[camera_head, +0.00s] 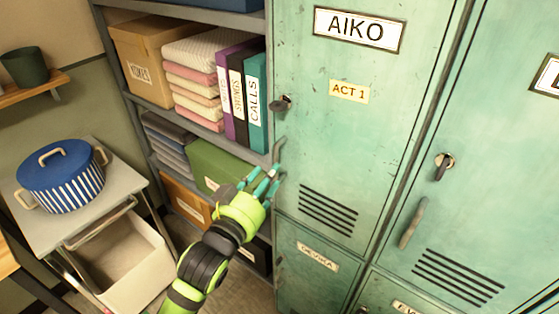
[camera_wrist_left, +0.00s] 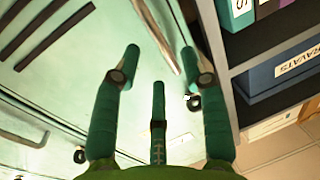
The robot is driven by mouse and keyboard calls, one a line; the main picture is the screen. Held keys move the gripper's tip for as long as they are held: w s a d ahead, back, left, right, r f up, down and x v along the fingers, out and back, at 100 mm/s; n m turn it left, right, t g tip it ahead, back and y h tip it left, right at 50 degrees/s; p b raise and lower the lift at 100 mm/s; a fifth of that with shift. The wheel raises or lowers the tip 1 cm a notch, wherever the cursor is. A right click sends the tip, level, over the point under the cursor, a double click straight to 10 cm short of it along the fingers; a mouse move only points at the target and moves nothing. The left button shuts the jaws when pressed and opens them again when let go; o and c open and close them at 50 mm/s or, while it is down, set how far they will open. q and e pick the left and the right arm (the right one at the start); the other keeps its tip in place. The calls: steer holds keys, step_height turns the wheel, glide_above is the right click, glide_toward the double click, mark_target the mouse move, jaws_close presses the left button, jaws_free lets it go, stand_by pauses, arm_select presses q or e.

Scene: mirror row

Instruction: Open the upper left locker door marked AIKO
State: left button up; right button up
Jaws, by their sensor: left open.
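The green AIKO locker door (camera_head: 340,130) is at the upper left of the lockers, with an AIKO nameplate (camera_head: 358,30) and an ACT 1 label. It looks shut. Its slim upright handle (camera_head: 278,152) is near the door's left edge, below a dark lock knob (camera_head: 281,103). My left gripper (camera_head: 262,180) is open, with its fingertips just below and left of the handle. In the left wrist view the open fingers (camera_wrist_left: 160,65) point toward a bar that looks like this handle (camera_wrist_left: 154,32). I cannot tell whether they touch it. Nothing is held. My right gripper is not in view.
Shelves (camera_head: 190,8) with a box, folded cloths and binders (camera_head: 256,100) stand close left of the door. A cart (camera_head: 125,185) carries a blue striped pot (camera_head: 62,178). A neighbouring locker door (camera_head: 490,170) is right, and lower lockers (camera_head: 310,280) are beneath.

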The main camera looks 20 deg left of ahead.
arm_select(q)
steer(key=shift+w+d+p, duration=0.25)
steer(key=shift+w+p, duration=0.1)
steer(key=shift+w, duration=1.05)
steer(key=shift+w+d+p, duration=0.2)
steer(key=shift+w+p, duration=0.15)
steer(key=shift+w, duration=1)
jaws_close()
